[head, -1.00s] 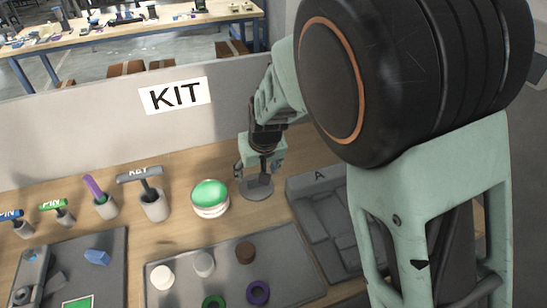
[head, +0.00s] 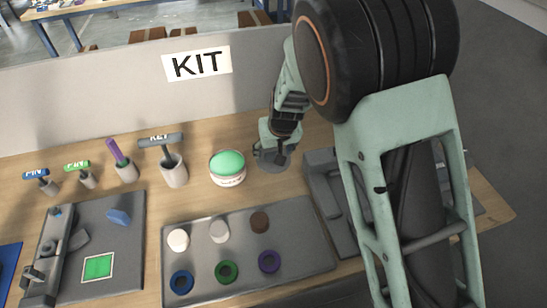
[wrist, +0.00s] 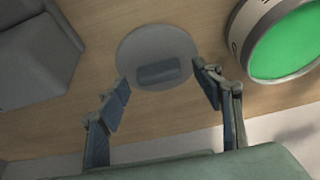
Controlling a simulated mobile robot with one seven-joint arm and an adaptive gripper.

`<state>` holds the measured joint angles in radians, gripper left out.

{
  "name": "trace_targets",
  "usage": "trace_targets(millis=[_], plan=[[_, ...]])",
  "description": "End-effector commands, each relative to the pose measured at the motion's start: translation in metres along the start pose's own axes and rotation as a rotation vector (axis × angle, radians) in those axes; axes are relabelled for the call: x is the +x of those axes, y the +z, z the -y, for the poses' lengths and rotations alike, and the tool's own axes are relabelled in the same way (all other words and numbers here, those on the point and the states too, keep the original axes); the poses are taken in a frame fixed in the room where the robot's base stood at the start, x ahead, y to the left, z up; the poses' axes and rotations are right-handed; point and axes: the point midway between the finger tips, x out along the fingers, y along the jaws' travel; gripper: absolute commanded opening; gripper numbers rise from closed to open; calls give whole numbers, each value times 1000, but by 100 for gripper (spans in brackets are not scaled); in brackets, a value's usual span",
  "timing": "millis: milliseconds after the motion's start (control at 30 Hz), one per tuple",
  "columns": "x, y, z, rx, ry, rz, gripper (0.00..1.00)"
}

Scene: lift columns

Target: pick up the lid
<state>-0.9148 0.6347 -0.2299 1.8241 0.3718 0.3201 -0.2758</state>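The lid (wrist: 155,45) is a flat grey disc with a raised block handle (wrist: 158,72) across it. It lies flat on the wooden table. In the head view the lid (head: 276,163) sits right of the round tin with a green top (head: 228,168), partly hidden by my gripper. My gripper (wrist: 163,82) is open and empty, with one finger on each side of the handle in the wrist view. In the head view my gripper (head: 272,152) is just above the lid. I cannot tell its exact height or whether a finger touches.
The tin stands close beside the lid. A grey tray with several pucks and rings (head: 322,262) lies in front. A grey moulded holder (head: 328,205) is on the right, partly behind my arm. Cups with labelled tools (head: 173,170) stand left. A wall with a KIT sign (head: 197,63) stands behind.

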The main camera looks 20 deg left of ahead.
Motion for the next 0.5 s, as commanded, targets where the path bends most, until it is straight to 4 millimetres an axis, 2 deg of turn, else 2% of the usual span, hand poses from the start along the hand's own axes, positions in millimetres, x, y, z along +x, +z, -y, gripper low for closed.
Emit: trace_targets(millis=[67,367,500], plan=[[0,0,0,0,0,0,50],[0,0,0,0,0,1,17],[0,0,0,0,0,0,16]])
